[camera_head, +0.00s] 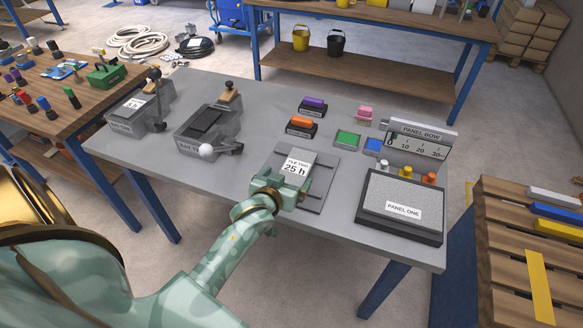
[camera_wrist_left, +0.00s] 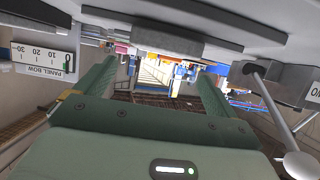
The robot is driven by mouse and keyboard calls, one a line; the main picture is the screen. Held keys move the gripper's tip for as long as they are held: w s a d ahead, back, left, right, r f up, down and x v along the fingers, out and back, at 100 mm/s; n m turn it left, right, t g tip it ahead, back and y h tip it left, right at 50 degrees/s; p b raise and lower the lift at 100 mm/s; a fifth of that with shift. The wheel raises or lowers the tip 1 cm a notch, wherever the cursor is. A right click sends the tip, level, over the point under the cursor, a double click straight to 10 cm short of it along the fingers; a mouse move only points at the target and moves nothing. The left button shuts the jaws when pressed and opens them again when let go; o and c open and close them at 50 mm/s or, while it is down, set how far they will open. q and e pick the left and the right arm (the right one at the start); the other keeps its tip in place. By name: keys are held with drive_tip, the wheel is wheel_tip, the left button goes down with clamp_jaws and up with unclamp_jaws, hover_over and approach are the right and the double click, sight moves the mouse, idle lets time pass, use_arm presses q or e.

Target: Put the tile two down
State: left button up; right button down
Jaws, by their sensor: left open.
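The tile labelled "TILE TWO 25 h" (camera_head: 299,163) shows its pale label face up in the head view, over a grey plate (camera_head: 318,192) on the grey table. My left gripper (camera_head: 278,190) is at the tile's near edge and hides part of it. In the left wrist view, which is upside down, its two green fingers (camera_wrist_left: 155,92) stand apart. A dark slab edge (camera_wrist_left: 155,38) shows beyond the fingers. My right gripper is not in view.
A grey fixture (camera_head: 207,130) with a dark top and a white-knobbed lever stands left of the tile. A similar fixture (camera_head: 138,108) bears another tile. Panel One (camera_head: 402,205) and the Panel Bow gauge (camera_head: 420,140) stand at right. Coloured blocks sit behind.

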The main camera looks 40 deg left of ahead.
use_arm(q)
drive_tip(key=p+v, duration=0.1)
drive_tip(key=v, duration=0.4)
drive_tip(key=shift+f, duration=0.1)
